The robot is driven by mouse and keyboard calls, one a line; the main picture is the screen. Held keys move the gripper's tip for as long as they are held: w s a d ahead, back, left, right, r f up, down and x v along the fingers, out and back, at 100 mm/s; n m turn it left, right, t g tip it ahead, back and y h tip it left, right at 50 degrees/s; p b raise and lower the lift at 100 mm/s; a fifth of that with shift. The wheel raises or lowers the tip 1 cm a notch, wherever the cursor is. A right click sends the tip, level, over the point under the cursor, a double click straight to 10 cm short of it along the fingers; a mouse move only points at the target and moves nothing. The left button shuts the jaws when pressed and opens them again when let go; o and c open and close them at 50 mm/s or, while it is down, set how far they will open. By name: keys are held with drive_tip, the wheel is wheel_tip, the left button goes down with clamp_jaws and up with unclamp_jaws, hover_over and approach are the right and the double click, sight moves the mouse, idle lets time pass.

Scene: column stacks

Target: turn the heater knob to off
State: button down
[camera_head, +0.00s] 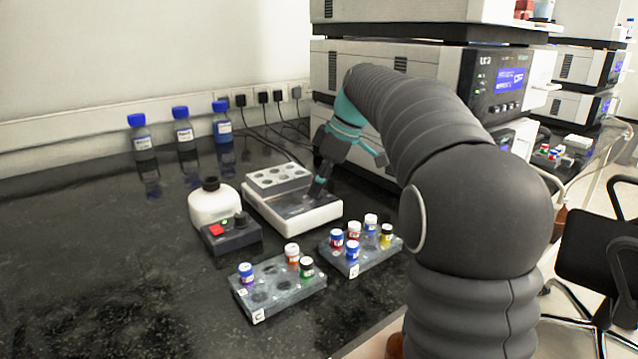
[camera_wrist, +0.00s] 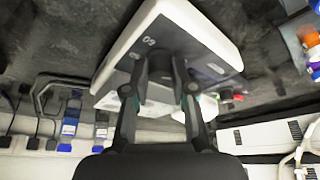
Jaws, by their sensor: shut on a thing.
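The heater (camera_head: 305,220) is a white block with a dark sloped front panel, standing on the black bench; it also shows in the wrist view (camera_wrist: 118,52), where the panel carries a printed 60. My gripper (camera_head: 317,190) reaches down onto this panel. In the wrist view, my gripper (camera_wrist: 164,68) has both dark fingers at the panel, closed around the small dark heater knob (camera_wrist: 161,66). The fingers largely hide the knob, and its pointer cannot be read. In the head view the knob is hidden by the gripper.
A grey block with wells (camera_head: 278,178) sits on the heater's back. Left of it are a white bottle (camera_head: 213,206) and a dark box with a red button (camera_head: 232,236). Vial racks (camera_head: 284,303) (camera_head: 378,254) stand in front.

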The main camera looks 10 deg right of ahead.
drive_tip(key=shift+n, duration=0.5)
drive_tip(key=c, duration=0.9)
unclamp_jaws()
drive_tip(key=shift+c, duration=0.2)
drive_tip(key=v, duration=1.2)
drive_tip(key=shift+w, duration=0.2)
